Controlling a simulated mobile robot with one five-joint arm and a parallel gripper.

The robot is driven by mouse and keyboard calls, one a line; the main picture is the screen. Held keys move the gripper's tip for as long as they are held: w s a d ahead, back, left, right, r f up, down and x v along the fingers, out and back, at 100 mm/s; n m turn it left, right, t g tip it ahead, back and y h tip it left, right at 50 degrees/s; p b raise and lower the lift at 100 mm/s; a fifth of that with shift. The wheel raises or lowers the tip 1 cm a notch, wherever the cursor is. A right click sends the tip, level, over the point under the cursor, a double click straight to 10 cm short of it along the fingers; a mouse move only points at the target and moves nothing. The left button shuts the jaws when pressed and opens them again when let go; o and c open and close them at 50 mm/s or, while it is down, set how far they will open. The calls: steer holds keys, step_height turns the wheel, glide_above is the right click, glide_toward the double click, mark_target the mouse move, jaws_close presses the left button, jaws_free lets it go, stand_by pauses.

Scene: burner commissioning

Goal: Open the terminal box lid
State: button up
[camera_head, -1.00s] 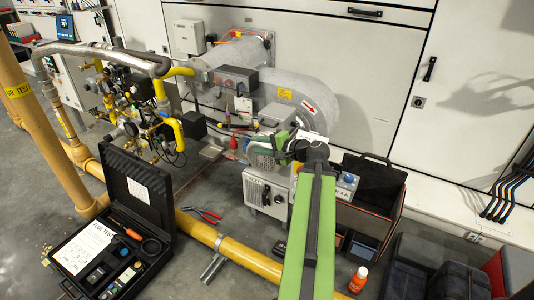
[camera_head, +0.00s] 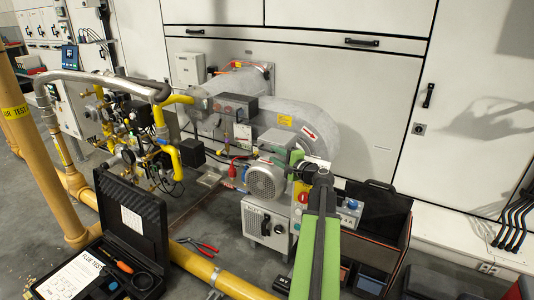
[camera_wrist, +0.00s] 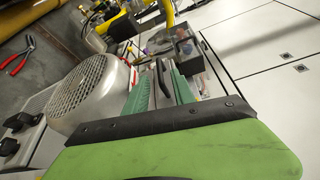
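The burner's grey motor (camera_head: 265,181), with a ribbed round cover, sits in front of the round fan housing. A small grey box (camera_head: 273,140), apparently the terminal box, is above and behind it, partly hidden by my gripper. Its lid looks closed, though the edge is unclear. My gripper (camera_head: 293,158) is just right of and above the motor. In the wrist view, the green fingers of my gripper (camera_wrist: 160,88) stand apart beside the motor (camera_wrist: 92,92). A dark narrow bar (camera_wrist: 163,76) shows between them; I cannot tell whether they touch it.
A control box (camera_head: 266,223) stands below the motor. Yellow gas pipework (camera_head: 160,125) is to the left. An open black case (camera_head: 135,220), red pliers (camera_head: 204,246) and a yellow floor pipe (camera_head: 215,277) are in front. An open tool bin (camera_head: 380,238) is at right.

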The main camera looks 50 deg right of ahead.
mark_target(275, 143)
steer(key=w, duration=0.5)
steer(key=shift+w+d+f, duration=0.2)
steer(key=shift+d, duration=0.2)
jaws_close()
stand_by(1.0)
